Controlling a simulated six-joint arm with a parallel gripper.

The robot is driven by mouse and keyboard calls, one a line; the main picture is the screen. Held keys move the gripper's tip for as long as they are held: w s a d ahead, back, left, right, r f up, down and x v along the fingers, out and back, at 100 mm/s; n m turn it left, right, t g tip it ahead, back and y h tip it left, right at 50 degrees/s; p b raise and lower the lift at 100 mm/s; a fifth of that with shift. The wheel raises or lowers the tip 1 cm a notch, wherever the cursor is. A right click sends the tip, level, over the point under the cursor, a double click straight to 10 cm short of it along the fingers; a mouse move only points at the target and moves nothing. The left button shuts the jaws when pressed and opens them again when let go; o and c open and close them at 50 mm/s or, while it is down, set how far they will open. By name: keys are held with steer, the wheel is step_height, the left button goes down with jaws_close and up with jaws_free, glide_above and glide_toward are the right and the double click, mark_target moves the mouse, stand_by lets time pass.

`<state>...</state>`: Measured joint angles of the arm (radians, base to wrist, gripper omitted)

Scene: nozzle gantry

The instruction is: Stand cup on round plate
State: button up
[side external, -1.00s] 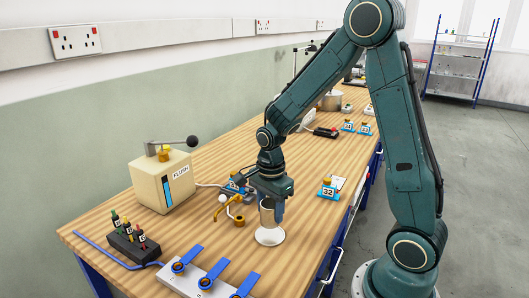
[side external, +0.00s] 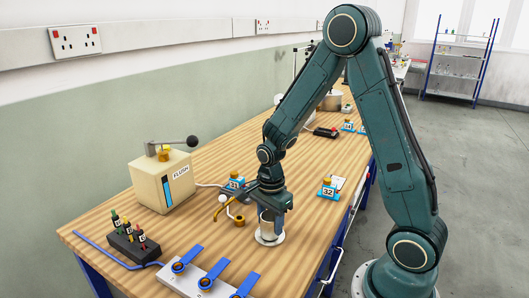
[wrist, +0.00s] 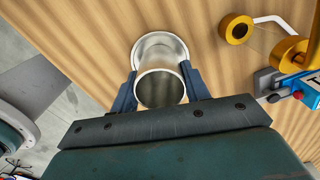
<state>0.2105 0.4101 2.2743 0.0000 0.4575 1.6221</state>
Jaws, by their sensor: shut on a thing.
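A silver metal cup (side external: 267,227) is held upright between the two fingers of my gripper (side external: 270,211). In the wrist view the open mouth of the cup (wrist: 160,90) faces the camera, with a blue-grey finger on each side, so my gripper (wrist: 160,84) is shut on it. The white round plate (side external: 262,241) lies on the wooden bench below the cup. In the wrist view the plate's rim (wrist: 150,37) shows beyond the cup. The cup's base is over the plate, very low; I cannot tell whether it touches.
A brass-coloured tap and ring (side external: 238,221) stand close left of the plate. A rail with blue levers (side external: 187,258) lies in front. A cream FLUSH box (side external: 162,180) and a rack of small bottles (side external: 130,238) stand left. A block marked 32 (side external: 327,191) sits behind right.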

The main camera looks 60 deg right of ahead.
steer(key=shift+f, duration=0.15)
steer(key=o, duration=1)
steer(key=shift+r, duration=6.2)
steer(key=shift+r, duration=0.1)
steer(key=shift+s+a+r+n+t, duration=1.05)
steer(key=shift+s+r+n, duration=0.7)
steer(key=shift+s+n, duration=1.3)
steer(key=shift+s+a+r+n+t, duration=0.8)
steer(key=shift+s+a+r+n, duration=0.8)
steer(key=shift+n, duration=2.35)
steer(key=shift+s+a+r+n+t, duration=0.9)
steer(key=shift+s+r+n, duration=1)
steer(key=shift+s+n, duration=1.35)
